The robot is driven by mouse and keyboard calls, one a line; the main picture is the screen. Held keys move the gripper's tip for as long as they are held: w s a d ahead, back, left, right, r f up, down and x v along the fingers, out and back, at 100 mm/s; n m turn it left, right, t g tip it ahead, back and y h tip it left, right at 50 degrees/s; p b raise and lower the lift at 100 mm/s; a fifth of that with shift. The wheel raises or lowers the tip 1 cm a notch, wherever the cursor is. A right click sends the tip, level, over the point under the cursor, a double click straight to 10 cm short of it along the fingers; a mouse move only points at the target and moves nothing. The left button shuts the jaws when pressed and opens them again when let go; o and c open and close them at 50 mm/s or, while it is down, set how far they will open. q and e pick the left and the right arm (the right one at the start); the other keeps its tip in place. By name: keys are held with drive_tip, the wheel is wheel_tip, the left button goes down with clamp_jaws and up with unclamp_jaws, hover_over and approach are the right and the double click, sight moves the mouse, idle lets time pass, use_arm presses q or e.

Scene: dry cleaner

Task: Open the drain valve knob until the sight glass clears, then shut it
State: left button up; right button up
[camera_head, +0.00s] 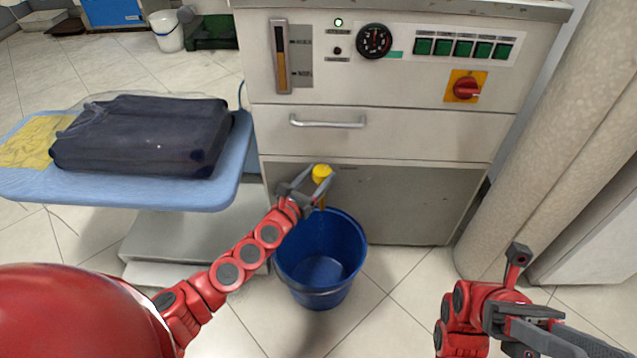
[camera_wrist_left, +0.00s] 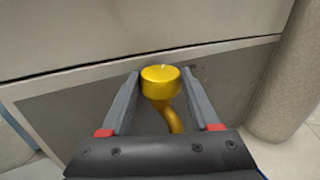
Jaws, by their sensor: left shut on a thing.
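The yellow drain valve knob (camera_head: 322,173) is on the lower front of the machine, with a yellow spout bending down beneath it. My left gripper (camera_head: 308,186) is shut on the knob. In the left wrist view the knob (camera_wrist_left: 160,78) sits between the two grey fingers. The sight glass (camera_head: 282,60) is the upright tube on the machine's upper left panel.
A blue bucket (camera_head: 290,262) stands on the floor under the spout. The panel has a round gauge (camera_head: 374,41), green buttons and a red switch (camera_head: 466,88). A beige column is at the right.

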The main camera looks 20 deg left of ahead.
use_arm(q)
drive_tip(key=shift+f+m+h+b, duration=0.15)
drive_tip(key=shift+m+h+b, duration=0.35)
drive_tip(key=shift+b, duration=0.45)
drive_tip(key=shift+g+h+b, duration=0.3)
drive_tip(key=shift+h+b, duration=0.3)
drive_tip(key=shift+b, duration=0.15)
drive_tip(key=shift+r, duration=0.2)
use_arm(e)
drive_tip(key=s+d+f+n+t+h, duration=0.4)
drive_tip(key=s+d+n+t+h, duration=0.2)
drive_tip(key=s+d+t, duration=0.5)
drive_tip(key=shift+s+d+f+n+t, duration=0.25)
drive_tip(key=shift+s+f+n+t, duration=0.15)
drive_tip(key=shift+t, duration=1.7)
use_arm(q)
drive_tip(key=o, duration=1.4)
drive_tip(key=shift+c, duration=0.2)
use_arm(e)
drive_tip(key=shift+r, duration=0.15)
